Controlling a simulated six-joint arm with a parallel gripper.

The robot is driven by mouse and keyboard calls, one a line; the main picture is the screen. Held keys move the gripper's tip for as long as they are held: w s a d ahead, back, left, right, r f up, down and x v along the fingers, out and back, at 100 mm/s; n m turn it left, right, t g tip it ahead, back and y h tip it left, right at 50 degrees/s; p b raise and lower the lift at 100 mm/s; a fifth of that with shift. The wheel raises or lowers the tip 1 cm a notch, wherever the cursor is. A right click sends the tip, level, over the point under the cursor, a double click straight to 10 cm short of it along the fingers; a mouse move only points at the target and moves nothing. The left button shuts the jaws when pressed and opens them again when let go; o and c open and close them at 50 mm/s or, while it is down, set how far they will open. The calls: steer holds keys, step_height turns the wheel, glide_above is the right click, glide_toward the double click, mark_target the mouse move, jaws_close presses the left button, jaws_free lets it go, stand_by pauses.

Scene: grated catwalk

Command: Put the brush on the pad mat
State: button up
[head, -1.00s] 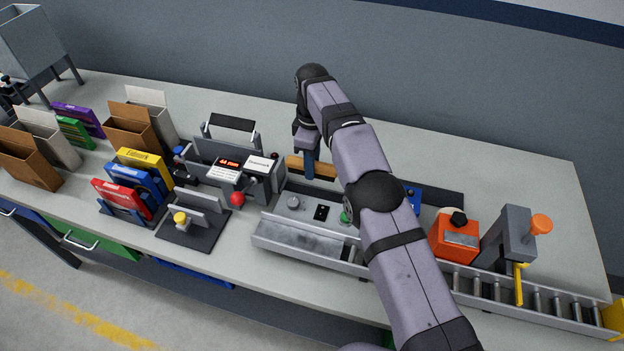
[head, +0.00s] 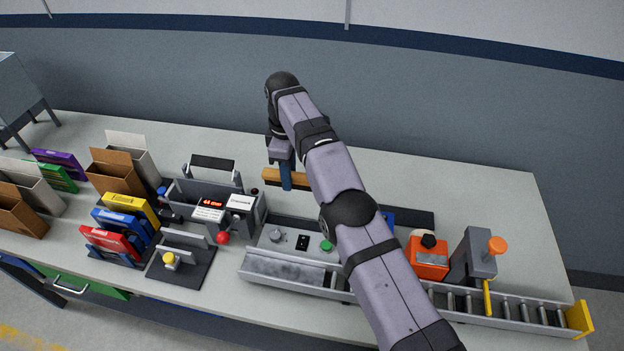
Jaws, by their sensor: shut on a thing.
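The brush (head: 272,176), a light brown wooden bar, is in my gripper (head: 287,181), whose blue fingers are shut on it. It is behind the grey control box with the green button, and appears raised above the bench. Its underside and right part are partly hidden. A dark flat mat (head: 418,219), which looks like the pad mat, lies on the bench behind the conveyor. My arm crosses in front of its middle. A blue item (head: 389,213) shows at the mat, partly behind my arm.
The control box (head: 291,239) and metal trough (head: 290,271) stand in front of the brush. An orange container (head: 427,258) and grey device (head: 473,257) stand right, beside the roller conveyor (head: 510,309). The back right bench is clear.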

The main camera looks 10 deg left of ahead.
steer(key=w+d+f+m+b, duration=0.2)
steer(key=w+d, duration=0.2)
steer(key=d, duration=0.4)
steer(key=w+d+f+m+b, duration=0.1)
steer(key=w+d+b, duration=0.25)
steer(key=d, duration=0.45)
steer(key=n+b, duration=0.3)
glide_above(396, 215)
steer(key=shift+f, duration=2.5)
steer(key=shift+f, duration=0.1)
steer(key=shift+f+p, duration=1.35)
steer(key=shift+f, duration=3.55)
